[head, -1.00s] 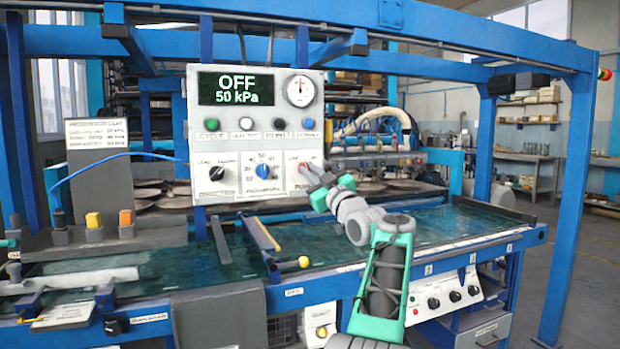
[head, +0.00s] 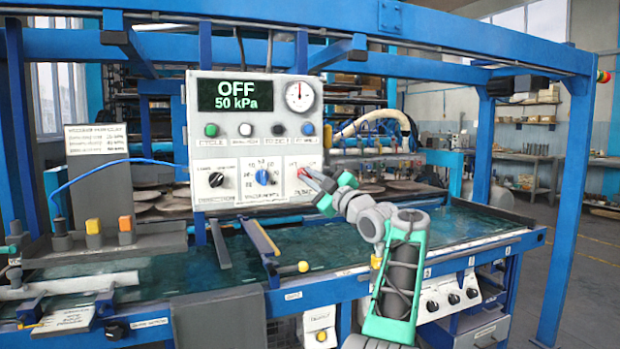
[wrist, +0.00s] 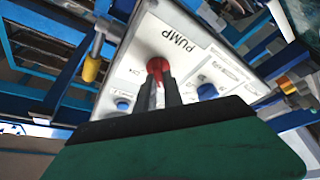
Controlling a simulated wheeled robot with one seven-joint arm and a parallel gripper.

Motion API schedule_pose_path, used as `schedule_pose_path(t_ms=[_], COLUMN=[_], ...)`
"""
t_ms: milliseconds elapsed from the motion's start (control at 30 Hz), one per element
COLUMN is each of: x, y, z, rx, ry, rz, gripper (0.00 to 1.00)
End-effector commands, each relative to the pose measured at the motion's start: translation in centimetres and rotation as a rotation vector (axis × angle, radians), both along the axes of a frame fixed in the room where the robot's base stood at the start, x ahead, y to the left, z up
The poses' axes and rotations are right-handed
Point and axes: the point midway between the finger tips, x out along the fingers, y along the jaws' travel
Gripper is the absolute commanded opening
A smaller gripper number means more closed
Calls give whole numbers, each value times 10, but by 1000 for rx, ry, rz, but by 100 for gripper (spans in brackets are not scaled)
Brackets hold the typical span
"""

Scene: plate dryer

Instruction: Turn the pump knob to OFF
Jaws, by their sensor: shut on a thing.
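The red pump knob (wrist: 157,66) is on the lower right of the white control panel (head: 240,147), beside the label PUMP in the wrist view. My gripper (wrist: 160,84) is shut on the red knob, with its dark fingers on either side of it. In the head view the knob (head: 303,172) is partly covered by my gripper (head: 311,175). The panel's display (head: 236,95) reads OFF and 50 kPa. The knob's exact pointer direction is hidden by the fingers.
A blue knob (head: 263,177) and a black knob (head: 216,180) sit left of the pump knob. Several coloured buttons and a round gauge (head: 300,94) are above.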

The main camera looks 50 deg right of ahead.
Motion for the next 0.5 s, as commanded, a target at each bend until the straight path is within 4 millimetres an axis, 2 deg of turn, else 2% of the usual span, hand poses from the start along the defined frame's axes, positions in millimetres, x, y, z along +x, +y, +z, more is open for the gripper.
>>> schedule_pose_path(t_ms=[133,167,200,400,500], x=[0,0,0,0,-1], y=[0,0,0,0,-1], z=[1,1,1,1,1], rx=[-3,-2,-2,-1,-1], ry=[-1,-2,-2,-1,-1], rz=[-1,-1,-1,-2,-2], gripper=[0,13,17,33,34])
